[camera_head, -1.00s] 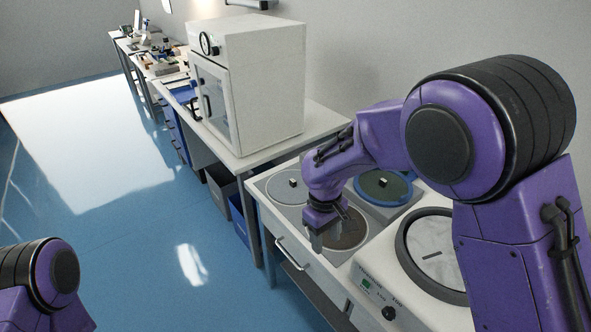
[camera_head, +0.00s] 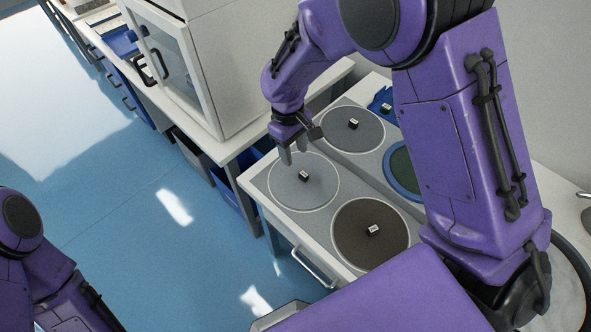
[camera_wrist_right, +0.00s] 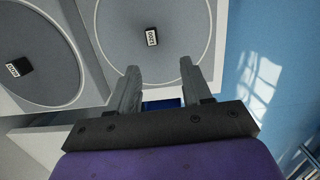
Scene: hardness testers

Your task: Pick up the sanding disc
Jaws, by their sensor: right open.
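Several round sanding discs lie in panels on the bench, each with a small dark block bearing a white label. They are a light grey disc (camera_head: 290,192) at front left, another grey disc (camera_head: 345,138) behind it, a dark brown disc (camera_head: 352,250) at front right, and a green disc (camera_head: 400,165) in a blue ring, partly hidden by my right arm. My right gripper (camera_head: 293,152) is open and empty above the far edge of the front-left grey disc. In the wrist view, its parted fingers (camera_wrist_right: 158,82) point toward a grey disc (camera_wrist_right: 120,32). My left gripper is out of view.
A white cabinet (camera_head: 195,70) stands on the adjoining bench behind my right gripper. A blue object (camera_head: 379,101) lies beside the rear disc. The bench front has a drawer handle (camera_head: 313,268). Open blue floor (camera_head: 130,220) lies to the left.

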